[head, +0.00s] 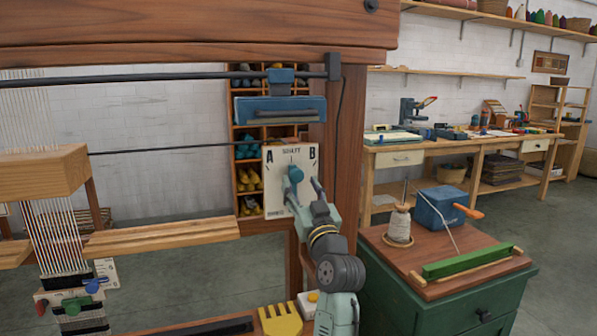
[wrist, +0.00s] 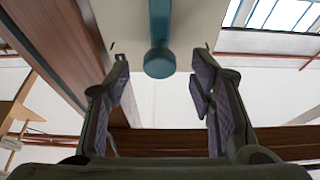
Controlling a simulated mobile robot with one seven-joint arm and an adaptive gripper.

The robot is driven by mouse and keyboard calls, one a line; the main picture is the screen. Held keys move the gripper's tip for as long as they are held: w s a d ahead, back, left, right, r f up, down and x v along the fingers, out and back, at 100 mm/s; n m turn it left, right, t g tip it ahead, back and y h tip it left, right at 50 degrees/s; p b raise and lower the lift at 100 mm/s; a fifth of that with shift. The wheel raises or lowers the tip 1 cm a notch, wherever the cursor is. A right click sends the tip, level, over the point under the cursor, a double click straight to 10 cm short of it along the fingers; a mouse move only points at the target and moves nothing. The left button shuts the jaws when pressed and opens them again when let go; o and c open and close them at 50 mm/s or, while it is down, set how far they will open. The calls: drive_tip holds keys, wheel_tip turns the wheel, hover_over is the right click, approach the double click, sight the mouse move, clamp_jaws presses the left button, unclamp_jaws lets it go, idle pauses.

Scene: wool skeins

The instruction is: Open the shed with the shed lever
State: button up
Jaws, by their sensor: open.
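The shed lever (head: 296,173) is a teal handle on a white panel (head: 276,192) marked A at the left and B at the right, fixed to the loom's wooden post. The lever stands about midway between the two letters. In the wrist view its round teal end (wrist: 159,63) lies between my fingertips, with a gap on each side. My gripper (head: 303,187) is open in front of the panel, and its two fingers also show in the wrist view (wrist: 160,58). Part of the panel is hidden behind the gripper.
The loom's warp threads (head: 55,235) and wooden beams (head: 160,238) are at the left. A green cabinet (head: 450,306) at the right carries a thread cone (head: 400,224) and a blue box with an orange handle (head: 440,207).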

sight(298, 179)
drive_tip(key=shift+p+x, duration=0.4)
drive_tip(key=shift+x, duration=1.65)
drive_tip(key=shift+c, duration=0.4)
clamp_jaws()
